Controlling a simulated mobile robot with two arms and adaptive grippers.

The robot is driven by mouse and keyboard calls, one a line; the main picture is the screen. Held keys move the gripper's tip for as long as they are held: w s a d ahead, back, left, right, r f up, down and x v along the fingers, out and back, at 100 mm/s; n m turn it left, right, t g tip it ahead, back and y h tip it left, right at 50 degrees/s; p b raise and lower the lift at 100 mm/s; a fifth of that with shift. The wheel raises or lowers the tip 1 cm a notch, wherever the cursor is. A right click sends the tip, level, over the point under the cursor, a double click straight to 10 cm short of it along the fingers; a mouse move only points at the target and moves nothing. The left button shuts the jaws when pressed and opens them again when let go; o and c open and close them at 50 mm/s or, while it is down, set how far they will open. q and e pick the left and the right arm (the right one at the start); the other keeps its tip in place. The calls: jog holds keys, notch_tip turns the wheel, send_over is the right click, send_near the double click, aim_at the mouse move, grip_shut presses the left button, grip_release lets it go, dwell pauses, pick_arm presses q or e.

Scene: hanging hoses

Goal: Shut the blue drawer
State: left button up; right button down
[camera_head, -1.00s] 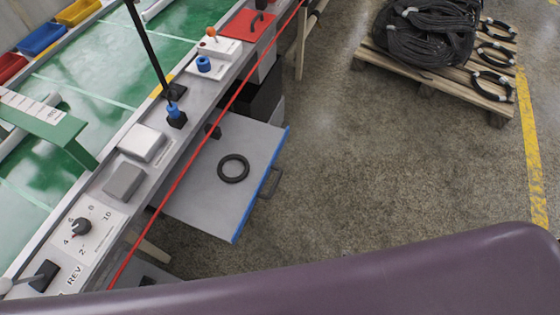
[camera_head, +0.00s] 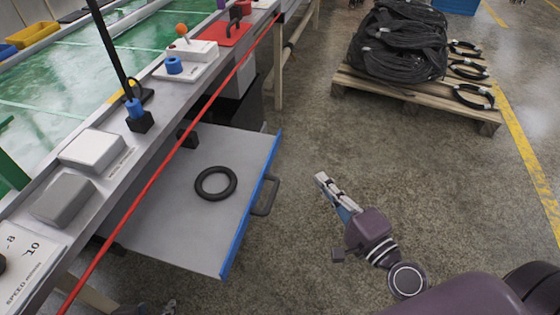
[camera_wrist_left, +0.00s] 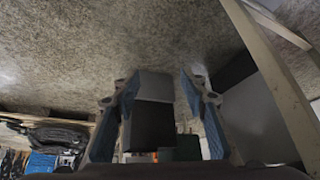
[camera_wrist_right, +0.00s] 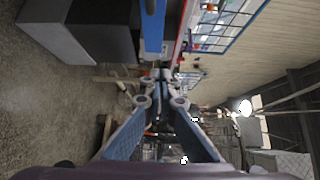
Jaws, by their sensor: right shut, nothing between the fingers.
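The blue drawer's front (camera_head: 252,203) is a blue-edged panel with a dark handle (camera_head: 265,195). The drawer stands pulled out from under the workbench, its grey inside open to view. A black ring (camera_head: 216,183) lies flat in it. My right gripper (camera_head: 322,178) is shut and empty, over the floor to the right of the handle and apart from it; its fingers meet in the right wrist view (camera_wrist_right: 160,102). A blue strip there looks like the drawer front.
A red rail (camera_head: 160,172) runs along the bench edge above the drawer. The grey bench top (camera_head: 105,200) carries boxes and a blue-based post. A pallet (camera_head: 420,98) with black hose coils stands at the back right. The floor between drawer and pallet is clear.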

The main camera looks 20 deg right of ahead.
jog(key=w+p, duration=0.2)
jog(key=w, duration=0.1)
pick_arm(q)
jog(key=s+a+g+p, duration=0.2)
jog(key=s+g, duration=0.1)
jog(key=s, duration=0.3)
pick_arm(e)
jog(key=p, duration=0.1)
send_near(276, 142)
jog(key=w, duration=0.5)
pick_arm(q)
jog(key=s+x, duration=0.1)
jog(key=x, duration=0.5)
jog(key=shift+f+y, duration=0.4)
jog(key=shift+f, duration=0.05)
pick_arm(e)
jog(key=shift+w+a+f, duration=0.25)
jog(key=shift+w+a, duration=0.2)
